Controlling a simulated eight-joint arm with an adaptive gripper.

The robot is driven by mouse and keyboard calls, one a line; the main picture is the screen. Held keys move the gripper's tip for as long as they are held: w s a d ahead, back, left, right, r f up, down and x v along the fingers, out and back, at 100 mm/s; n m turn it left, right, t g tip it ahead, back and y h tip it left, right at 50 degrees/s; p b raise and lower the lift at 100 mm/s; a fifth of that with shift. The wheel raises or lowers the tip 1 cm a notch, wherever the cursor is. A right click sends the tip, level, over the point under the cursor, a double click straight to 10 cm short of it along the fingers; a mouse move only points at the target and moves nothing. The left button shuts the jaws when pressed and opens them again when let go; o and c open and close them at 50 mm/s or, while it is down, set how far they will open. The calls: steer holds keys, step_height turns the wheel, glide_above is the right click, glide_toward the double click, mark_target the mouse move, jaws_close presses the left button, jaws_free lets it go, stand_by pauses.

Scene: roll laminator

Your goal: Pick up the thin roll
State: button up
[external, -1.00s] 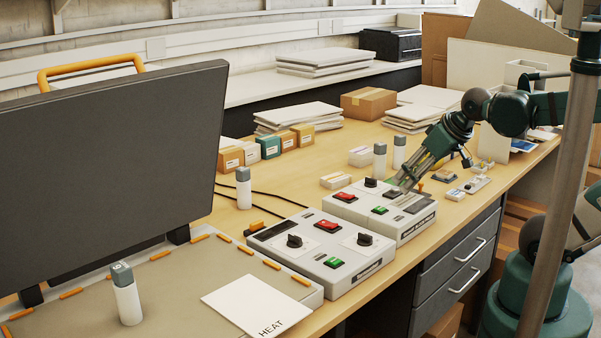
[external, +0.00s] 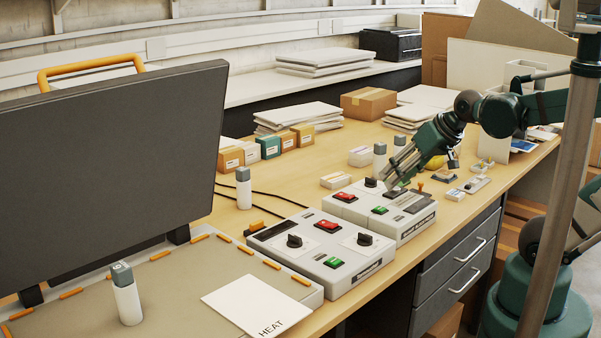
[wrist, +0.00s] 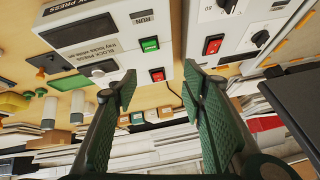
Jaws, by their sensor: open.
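I cannot make out anything that is clearly the thin roll. The upright grey-topped white cylinders are a near one (external: 127,304), one beside the cables (external: 244,192) and one behind the control boxes (external: 380,162). Another (external: 399,141) is partly hidden by my gripper. A rounded yellow thing (external: 435,162) lies just behind my gripper and shows at the left of the wrist view (wrist: 12,102). My gripper (external: 390,183) points down over the rear control box. In the wrist view its green-padded fingers (wrist: 160,95) are apart, with nothing held between them.
The rear control box (external: 413,222) and front control box (external: 320,272) have raised knobs and buttons. A dark raised panel (external: 100,170) blocks the left. Small boxes (external: 270,147) and stacked sheets (external: 298,117) stand at the back. Bare wooden tabletop (external: 290,180) lies between.

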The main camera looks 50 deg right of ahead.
steer(key=w+d+f+m+t+y+b, duration=0.1)
steer(key=w+d+m+t, duration=0.3)
steer(key=w+m, duration=0.6)
steer(key=w+d+f+m+t+y+b, duration=0.1)
steer(key=w+d+m+t+b, duration=0.1)
steer(key=w+d+m, duration=0.7)
steer(key=m+t+h+b, duration=0.2)
steer(key=m+t+h, duration=0.3)
steer(key=m, duration=1.2)
glide_toward(384, 146)
steer(key=w+g+h, duration=0.1)
steer(key=w, duration=0.3)
steer(key=shift+r, duration=0.25)
steer(key=shift+w+d, duration=0.15)
steer(key=shift+w, duration=1.15)
steer(key=shift+w+d+r+b, duration=0.1)
steer(key=shift+w+d+b, duration=0.15)
steer(key=shift+w, duration=0.6)
steer(key=shift+w+d+b, duration=0.1)
steer(key=shift+w+b, duration=0.1)
steer(key=shift+w, duration=0.65)
steer(key=shift+w+d+b, duration=0.2)
steer(key=shift+w+b, duration=0.05)
steer(key=shift+w, duration=0.6)
